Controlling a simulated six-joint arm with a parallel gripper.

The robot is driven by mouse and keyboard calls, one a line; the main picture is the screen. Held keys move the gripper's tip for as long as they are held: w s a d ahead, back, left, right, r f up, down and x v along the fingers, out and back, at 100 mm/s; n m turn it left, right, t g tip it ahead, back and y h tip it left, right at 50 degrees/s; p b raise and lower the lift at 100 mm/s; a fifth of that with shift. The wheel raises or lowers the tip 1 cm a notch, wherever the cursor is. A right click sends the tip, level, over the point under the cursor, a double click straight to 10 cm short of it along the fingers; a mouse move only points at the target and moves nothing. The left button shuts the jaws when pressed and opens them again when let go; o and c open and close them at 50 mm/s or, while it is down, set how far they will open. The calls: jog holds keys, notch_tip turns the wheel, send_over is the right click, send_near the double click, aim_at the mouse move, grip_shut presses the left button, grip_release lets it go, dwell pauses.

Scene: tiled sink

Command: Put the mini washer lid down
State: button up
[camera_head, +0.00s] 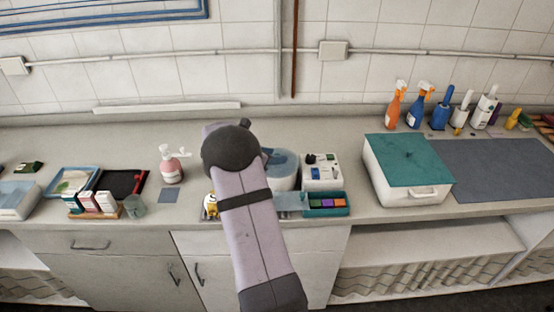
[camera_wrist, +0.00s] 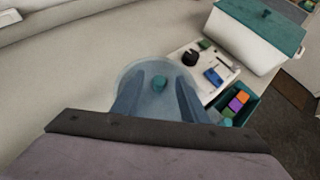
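The mini washer is a white unit with a control panel (camera_head: 321,172) and, to its left, a round tub topped by a translucent blue lid (camera_head: 285,163). In the wrist view the round lid (camera_wrist: 157,68) has a small teal knob (camera_wrist: 159,83) in its middle. I cannot tell for sure whether the lid lies fully flat. My gripper (camera_wrist: 158,93) has its two blue fingers spread apart over the lid, with the knob seen between them and nothing visibly held. In the head view my arm hides the gripper and the left part of the tub.
A teal tray of coloured blocks (camera_head: 327,203) sits in front of the panel. A white box with a teal top (camera_head: 408,160) stands to the right. Spray bottles (camera_head: 396,105) line the wall.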

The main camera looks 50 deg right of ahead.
jog(key=shift+d+f, duration=0.1)
jog(key=shift+d, duration=0.05)
grip_shut()
notch_tip(320, 180, up, 10)
jog(key=b, duration=0.2)
dwell(0.6)
